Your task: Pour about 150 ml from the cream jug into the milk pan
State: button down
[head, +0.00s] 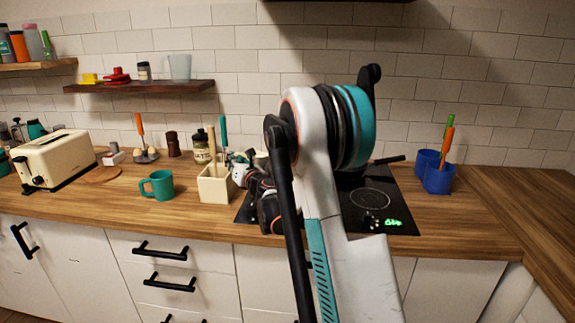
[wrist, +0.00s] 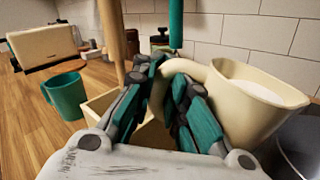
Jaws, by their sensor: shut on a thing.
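The cream jug (wrist: 245,105) is cream-coloured with white liquid inside, at the right of the wrist view. My gripper (wrist: 178,85) is shut on its handle, a finger on either side. The jug looks about upright, and no stream shows at its lip. A grey metal rim (wrist: 303,140), probably the milk pan, shows at the right edge, below and beside the jug. In the head view my gripper (head: 262,190) is over the left part of the hob, and my arm hides most of the jug and pan. A black handle (head: 390,159) sticks out behind my arm.
A cream utensil box (head: 215,188) stands just left of my gripper, with tall handles rising from it. A teal mug (head: 158,186) and a toaster (head: 55,157) are further left. The black hob (head: 395,215) is under my arm. A blue utensil holder (head: 433,175) stands right.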

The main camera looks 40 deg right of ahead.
jog(key=shift+d+f, duration=0.2)
jog(key=shift+d, duration=0.15)
jog(key=shift+s+r, duration=0.1)
jog(key=shift+a, duration=0.2)
jog(key=shift+s+d+m, duration=0.1)
jog(key=shift+d+m, duration=0.1)
jog(key=shift+m, duration=0.2)
jog(key=shift+d+m, duration=0.25)
jog(key=shift+m, duration=0.05)
